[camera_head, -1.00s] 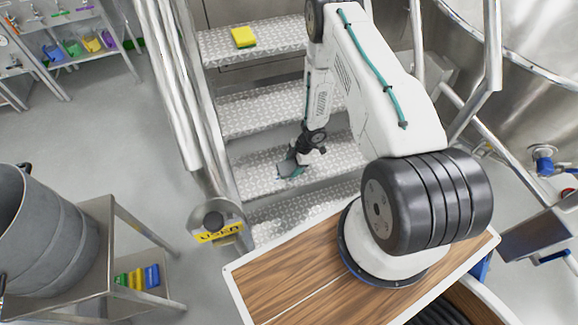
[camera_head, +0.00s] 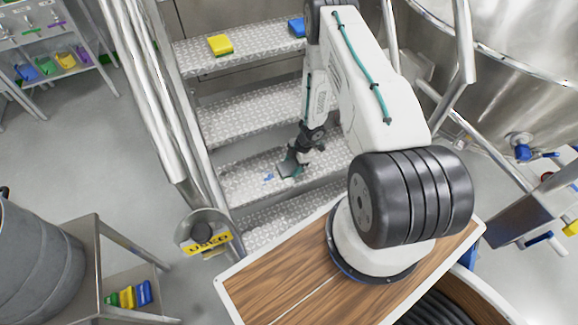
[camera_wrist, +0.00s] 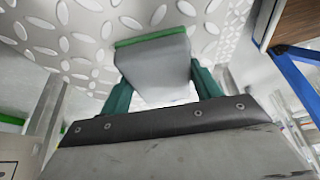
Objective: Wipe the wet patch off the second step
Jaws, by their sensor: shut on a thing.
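My gripper (camera_head: 297,158) is shut on a grey pad with a green edge. The pad (camera_head: 287,170) is at the second step (camera_head: 240,176) from the bottom of the metal stairs. In the wrist view, the pad (camera_wrist: 153,62) sits between teal fingers, its green edge towards the patterned tread. I cannot tell whether it touches the tread. A small blue wet patch (camera_head: 268,178) shows on the second step just left of the pad. Any part under the pad is hidden.
A yellow sponge (camera_head: 220,45) and a blue item (camera_head: 297,27) lie on the top visible step. Metal handrails (camera_head: 150,90) flank the stairs. A container labelled USED (camera_head: 207,243) stands left of the stairs. A side cart (camera_head: 95,235) bears a grey drum (camera_head: 35,265).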

